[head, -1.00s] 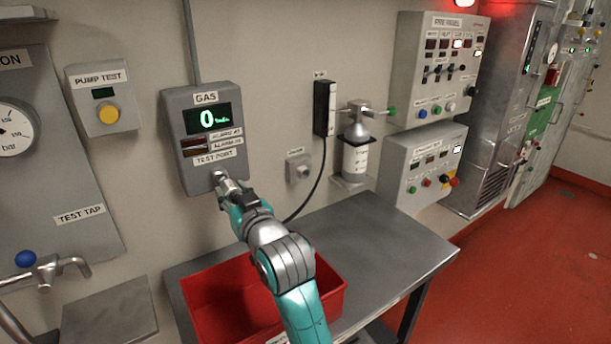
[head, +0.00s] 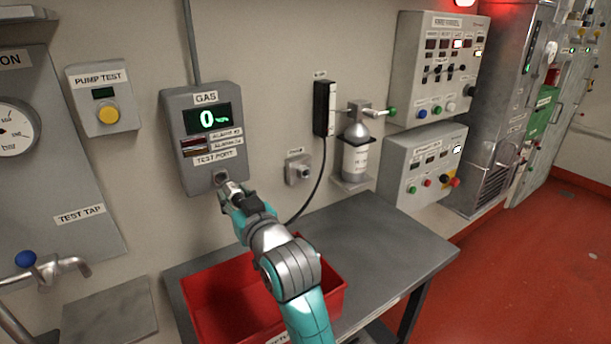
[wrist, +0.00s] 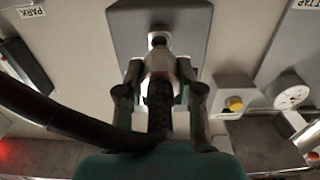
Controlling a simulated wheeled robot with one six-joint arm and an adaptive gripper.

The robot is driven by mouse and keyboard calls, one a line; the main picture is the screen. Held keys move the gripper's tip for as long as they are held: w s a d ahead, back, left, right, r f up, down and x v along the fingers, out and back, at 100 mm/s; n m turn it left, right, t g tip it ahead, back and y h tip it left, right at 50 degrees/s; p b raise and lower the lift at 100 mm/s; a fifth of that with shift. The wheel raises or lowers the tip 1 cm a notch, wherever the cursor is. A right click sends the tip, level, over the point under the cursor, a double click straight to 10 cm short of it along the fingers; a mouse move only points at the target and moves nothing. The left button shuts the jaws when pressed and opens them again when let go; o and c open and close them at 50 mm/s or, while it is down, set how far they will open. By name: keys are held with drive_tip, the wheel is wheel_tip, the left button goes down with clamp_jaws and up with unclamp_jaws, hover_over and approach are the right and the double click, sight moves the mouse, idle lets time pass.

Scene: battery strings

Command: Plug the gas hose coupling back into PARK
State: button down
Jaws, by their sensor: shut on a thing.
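My gripper (head: 233,190) is in front of the TEST PORT (head: 220,177) at the bottom of the grey GAS box (head: 172,130). In the wrist view my gripper (wrist: 160,80) is shut on the silver hose coupling (wrist: 159,62). The coupling points at the port, and its tip seems just clear of the dark opening (wrist: 158,40). The black hose (wrist: 55,112) runs from the coupling to the left. The small grey socket box (head: 299,172) sits on the wall to the right; its label is too small to read in the head view. A PARK label (wrist: 26,12) shows in the wrist view.
A red bin (head: 203,308) stands on the metal table (head: 385,238) below my arm. A PUMP TEST box (head: 102,98) is at left. The wall between the GAS box and socket is clear.

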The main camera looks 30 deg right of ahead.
drive_tip(key=shift+s, duration=2.15)
